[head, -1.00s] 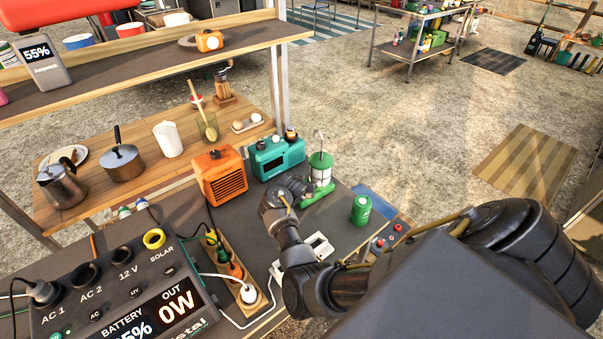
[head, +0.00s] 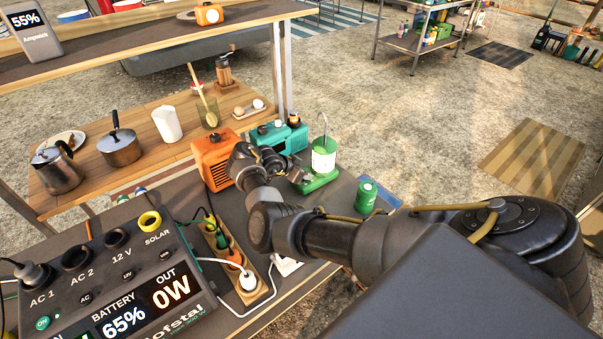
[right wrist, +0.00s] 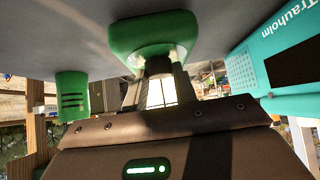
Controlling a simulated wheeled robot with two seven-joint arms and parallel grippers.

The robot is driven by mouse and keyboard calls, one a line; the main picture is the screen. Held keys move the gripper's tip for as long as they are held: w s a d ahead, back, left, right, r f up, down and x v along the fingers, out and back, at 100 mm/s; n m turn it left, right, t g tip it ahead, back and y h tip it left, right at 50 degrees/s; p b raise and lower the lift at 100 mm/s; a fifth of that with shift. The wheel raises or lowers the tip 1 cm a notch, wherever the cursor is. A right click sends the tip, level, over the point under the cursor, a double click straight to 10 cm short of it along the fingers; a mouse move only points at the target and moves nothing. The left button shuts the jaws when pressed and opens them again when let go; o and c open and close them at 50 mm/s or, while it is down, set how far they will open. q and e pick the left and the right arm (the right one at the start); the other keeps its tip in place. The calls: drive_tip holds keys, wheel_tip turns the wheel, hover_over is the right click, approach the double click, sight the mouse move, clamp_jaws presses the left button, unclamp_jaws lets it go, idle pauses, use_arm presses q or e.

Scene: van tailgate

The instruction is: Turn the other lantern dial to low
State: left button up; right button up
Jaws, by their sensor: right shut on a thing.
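A lantern (head: 323,160) with a green base, a pale body and a wire handle stands upright at the far end of the dark table. In the right wrist view its green base (right wrist: 150,36) is close up. My right gripper (head: 302,177) reaches it from the left in the head view. Its jaws (right wrist: 158,72) are shut on a small dark part at the base, seemingly the lantern dial. The jaws hide most of that part, and its setting cannot be read. I see no second lantern. My left gripper is not in view.
A teal radio (head: 294,135) and an orange box (head: 211,162) stand beside my right gripper. A green can (head: 366,195) stands right of the lantern. A power station (head: 105,290) and a power strip (head: 222,250) with cables lie nearer.

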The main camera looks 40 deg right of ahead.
idle(0.4)
drive_tip(key=o, duration=1)
drive_tip(key=p+v, duration=0.7)
drive_tip(key=v, duration=0.3)
drive_tip(key=shift+a+r+p, duration=0.25)
drive_tip(key=shift+a+p, duration=0.05)
drive_tip(key=shift+p, duration=0.05)
